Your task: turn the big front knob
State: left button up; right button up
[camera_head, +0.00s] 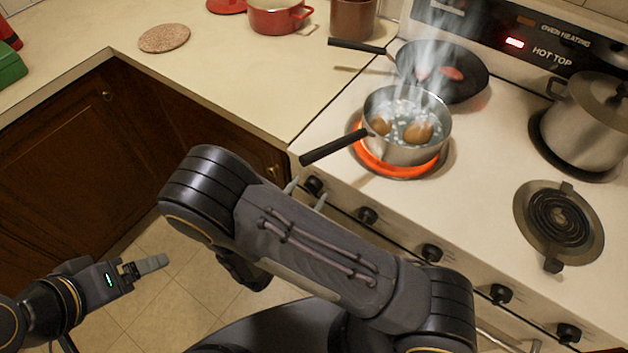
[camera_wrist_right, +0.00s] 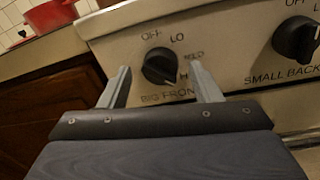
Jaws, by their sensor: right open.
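The big front knob (camera_wrist_right: 160,66) is round and black on the stove's front panel, with "BIG FRON" readable below it and OFF and LO above. In the head view the knob (camera_head: 314,185) shows just past my right fingertips. My right gripper (camera_head: 305,193) is open. In the right wrist view its two grey fingers (camera_wrist_right: 161,68) stand to the left and right of the knob, with gaps visible on both sides. Whether the fingertips reach level with the knob in depth is unclear. My left gripper (camera_head: 143,267) hangs at lower left, away from the stove; its jaw opening is unclear.
A steaming pot (camera_head: 405,125) sits on a glowing red burner, its handle (camera_head: 333,147) pointing toward my right gripper. A small back knob (camera_wrist_right: 297,39) is to the right, with more knobs (camera_head: 431,253) along the panel. Wooden cabinets (camera_head: 85,160) stand left.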

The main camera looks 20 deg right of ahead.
jog(key=shift+w+d, duration=0.15)
jog(key=shift+c, duration=0.9)
jog(key=c, duration=0.8)
